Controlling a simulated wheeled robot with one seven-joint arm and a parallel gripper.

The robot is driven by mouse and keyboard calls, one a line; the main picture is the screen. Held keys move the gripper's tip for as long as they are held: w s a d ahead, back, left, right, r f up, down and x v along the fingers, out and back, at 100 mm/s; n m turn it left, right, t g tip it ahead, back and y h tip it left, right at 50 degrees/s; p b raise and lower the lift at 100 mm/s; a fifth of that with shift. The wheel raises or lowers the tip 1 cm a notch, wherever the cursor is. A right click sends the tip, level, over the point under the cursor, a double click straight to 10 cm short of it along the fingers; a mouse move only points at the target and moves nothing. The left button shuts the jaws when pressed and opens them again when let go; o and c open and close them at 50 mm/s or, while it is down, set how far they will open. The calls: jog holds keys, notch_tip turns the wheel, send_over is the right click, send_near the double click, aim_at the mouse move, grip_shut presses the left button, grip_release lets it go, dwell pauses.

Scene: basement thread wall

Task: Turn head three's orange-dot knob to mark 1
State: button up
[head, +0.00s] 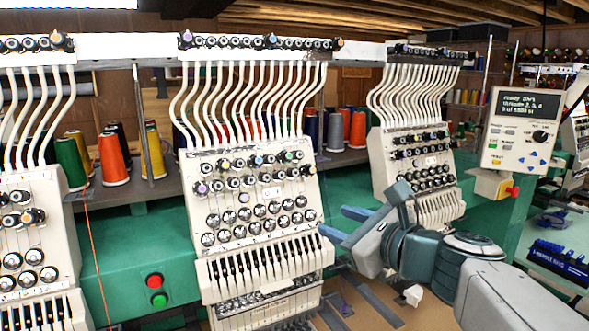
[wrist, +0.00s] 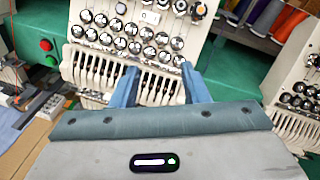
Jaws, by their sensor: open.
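Three embroidery heads show in the head view: a left head (head: 30,255) cut off by the frame, a middle head (head: 265,235), and a right head (head: 410,165). I cannot read which is head three. The middle head carries rows of black knobs with coloured dots; a knob with an orange-looking dot (head: 307,170) sits at its right edge. Pointer and mark are too small to read. My gripper (head: 337,222) is open and empty, low at the middle head's right side. In the wrist view its fingers (wrist: 158,78) frame the needle bars, below the round tension discs (wrist: 125,38).
A control panel (head: 520,130) with a lit screen stands at the right. Thread cones (head: 113,158) stand on the shelf behind. White thread tubes (head: 250,100) run above the heads. A green beam (head: 130,260) with red and green buttons (head: 155,290) lies left of the middle head.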

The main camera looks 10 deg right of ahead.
jog(key=w+d+r+m+t+h, duration=0.1)
jog(key=d+r+m+t, duration=0.1)
jog(key=d+r+m, duration=0.15)
jog(key=p, duration=0.3)
send_near(313, 170)
jog(key=shift+m, duration=0.45)
jog(key=x, duration=0.8)
jog(key=shift+w, duration=0.1)
grip_shut()
jog(key=shift+d, duration=0.15)
